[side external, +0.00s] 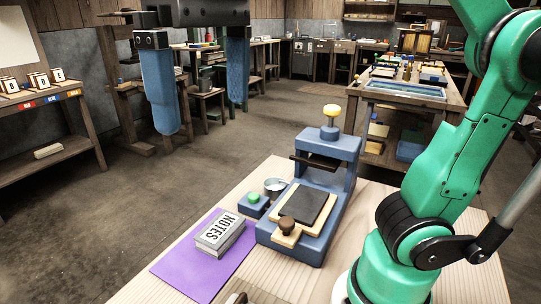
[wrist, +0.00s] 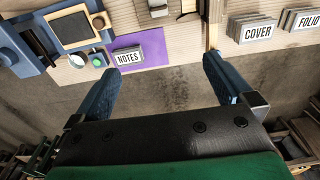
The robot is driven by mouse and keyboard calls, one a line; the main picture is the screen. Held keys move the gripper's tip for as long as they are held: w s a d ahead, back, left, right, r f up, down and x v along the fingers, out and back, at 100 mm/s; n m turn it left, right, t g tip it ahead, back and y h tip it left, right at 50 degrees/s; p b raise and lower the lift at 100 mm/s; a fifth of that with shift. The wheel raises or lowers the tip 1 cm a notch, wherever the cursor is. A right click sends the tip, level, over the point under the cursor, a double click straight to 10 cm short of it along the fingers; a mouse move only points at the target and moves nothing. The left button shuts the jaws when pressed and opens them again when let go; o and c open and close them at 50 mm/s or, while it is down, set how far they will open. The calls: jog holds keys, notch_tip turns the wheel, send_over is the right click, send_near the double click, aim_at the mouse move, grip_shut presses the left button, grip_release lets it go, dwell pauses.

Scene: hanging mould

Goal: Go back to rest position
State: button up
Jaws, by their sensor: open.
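My gripper (side external: 203,85) is open and empty, with its two blue fingers spread wide. In the side external view it hangs at the upper left, in front of the bench and well above the floor. In the wrist view my gripper (wrist: 160,85) has clear space between its fingers, with bare floor behind it. A stack marked NOTES (side external: 220,234) lies on a purple mat (side external: 189,266) on the bench, apart from my gripper. The NOTES stack also shows in the wrist view (wrist: 128,55).
A blue press (side external: 318,205) with a yellow knob, a dark plate and a green button (side external: 254,198) stands on the wooden bench. Shelves (side external: 55,135) stand at left. The floor between is free.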

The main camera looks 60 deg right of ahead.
notch_tip(320, 180, down, 9)
jog(key=shift+s, duration=0.45)
dwell(0.8)
notch_tip(320, 180, up, 9)
jog(key=w+d+f+t, duration=0.3)
jog(key=w+d+f, duration=0.1)
jog(key=f, duration=0.6)
jog(key=w+d+f+t, duration=0.3)
jog(key=d+f, duration=0.3)
jog(key=f, duration=0.4)
jog(key=shift+w+d+t, duration=0.3)
jog(key=shift+w+t, duration=0.1)
jog(key=shift+w, duration=0.05)
